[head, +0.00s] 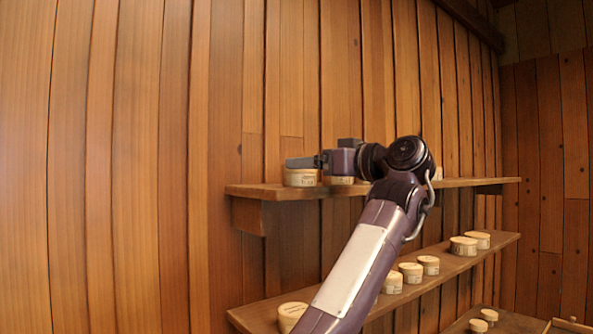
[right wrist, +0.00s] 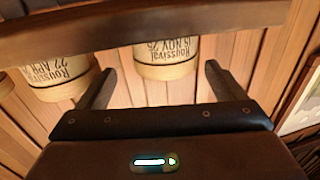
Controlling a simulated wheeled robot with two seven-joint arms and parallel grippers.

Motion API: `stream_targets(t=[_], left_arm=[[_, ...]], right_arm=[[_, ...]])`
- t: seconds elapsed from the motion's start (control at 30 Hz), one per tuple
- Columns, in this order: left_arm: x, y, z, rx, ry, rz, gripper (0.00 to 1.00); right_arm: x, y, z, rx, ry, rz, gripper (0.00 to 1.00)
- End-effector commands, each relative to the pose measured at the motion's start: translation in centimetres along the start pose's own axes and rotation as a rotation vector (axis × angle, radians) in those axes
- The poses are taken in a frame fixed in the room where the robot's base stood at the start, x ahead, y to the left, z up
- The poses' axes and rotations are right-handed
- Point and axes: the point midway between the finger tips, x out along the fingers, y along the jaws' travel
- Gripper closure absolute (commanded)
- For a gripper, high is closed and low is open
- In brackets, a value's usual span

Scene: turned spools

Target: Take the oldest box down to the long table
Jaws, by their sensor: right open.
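My right gripper (head: 303,162) is at the upper shelf (head: 260,189). In the right wrist view its fingers (right wrist: 160,72) are open on either side of a round pale wooden box (right wrist: 166,60), apart from it. That label, upside down, reads "Roussival" and a NOV date with unclear digits. Another box (right wrist: 60,74), left of the fingers, reads "Roussival 22 APR", its year hidden by the shelf edge. In the head view, boxes (head: 300,179) and (head: 338,181) stand on this shelf near the gripper; these labels are too small to read. My left gripper is out of view.
A lower shelf (head: 255,316) holds several round boxes, including one at its near end (head: 291,316). At bottom right a wooden surface (head: 515,321) carries small boxes (head: 489,315); I cannot tell whether it is the long table. A plank wall backs the shelves.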

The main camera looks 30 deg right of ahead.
Motion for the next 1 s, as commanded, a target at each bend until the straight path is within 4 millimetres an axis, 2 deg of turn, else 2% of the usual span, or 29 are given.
stream_targets(t=[0.2,0.4,0.73,1.0], left_arm=[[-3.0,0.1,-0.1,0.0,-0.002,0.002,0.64],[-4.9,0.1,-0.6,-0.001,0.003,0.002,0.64],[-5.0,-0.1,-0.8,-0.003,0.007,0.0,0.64],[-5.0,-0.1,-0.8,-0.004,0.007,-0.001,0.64]], right_arm=[[2.5,-0.5,-0.4,0.0,-0.004,-0.002,0.1],[4.8,-0.7,-0.1,-0.001,-0.003,-0.001,0.1],[5.4,-0.7,0.3,-0.001,0.0,0.0,0.1],[5.4,-0.7,0.3,-0.001,0.0,0.0,0.44]])
